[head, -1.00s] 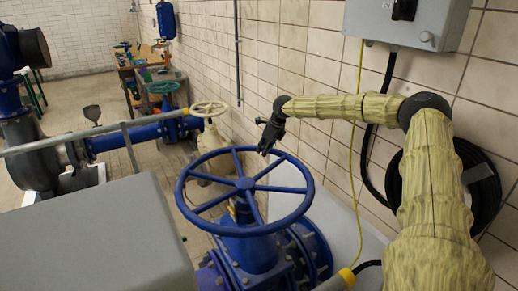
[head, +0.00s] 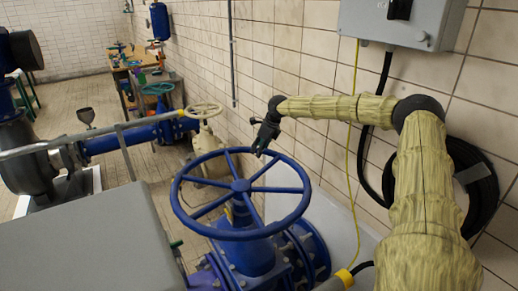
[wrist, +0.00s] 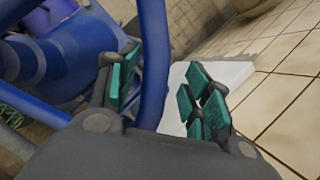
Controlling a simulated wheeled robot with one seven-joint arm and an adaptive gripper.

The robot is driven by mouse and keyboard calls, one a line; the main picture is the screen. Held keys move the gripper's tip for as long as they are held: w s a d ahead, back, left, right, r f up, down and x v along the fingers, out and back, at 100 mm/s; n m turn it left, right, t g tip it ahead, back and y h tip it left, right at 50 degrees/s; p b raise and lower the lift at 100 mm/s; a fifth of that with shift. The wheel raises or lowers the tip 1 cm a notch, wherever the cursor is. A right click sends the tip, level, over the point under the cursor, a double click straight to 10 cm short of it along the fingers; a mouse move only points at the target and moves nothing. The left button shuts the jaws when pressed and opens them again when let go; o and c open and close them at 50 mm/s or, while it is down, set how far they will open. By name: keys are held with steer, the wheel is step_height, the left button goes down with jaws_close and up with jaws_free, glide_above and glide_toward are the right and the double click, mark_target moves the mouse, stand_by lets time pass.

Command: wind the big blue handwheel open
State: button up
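The big blue handwheel (head: 241,186) lies nearly flat on its blue valve in the middle of the head view, with several spokes to a hub. My gripper (head: 260,149) is at the far, right-hand part of its rim, pointing down. In the wrist view the blue rim (wrist: 154,62) runs between the two teal-padded fingers of my gripper (wrist: 160,95). The fingers are open, with a visible gap between the rim and the right finger. Whether the left finger touches the rim cannot be told.
A tiled wall (head: 300,95) runs close along the right, with a grey switch box (head: 402,22) and a coiled black hose (head: 474,185). A grey housing (head: 85,245) stands left of the wheel.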

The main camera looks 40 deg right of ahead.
steer(key=shift+a+f, duration=0.1)
steer(key=shift+a, duration=0.05)
steer(key=shift+r, duration=0.35)
step_height(320, 180, up, 9)
steer(key=shift+r, duration=0.15)
stand_by(0.4)
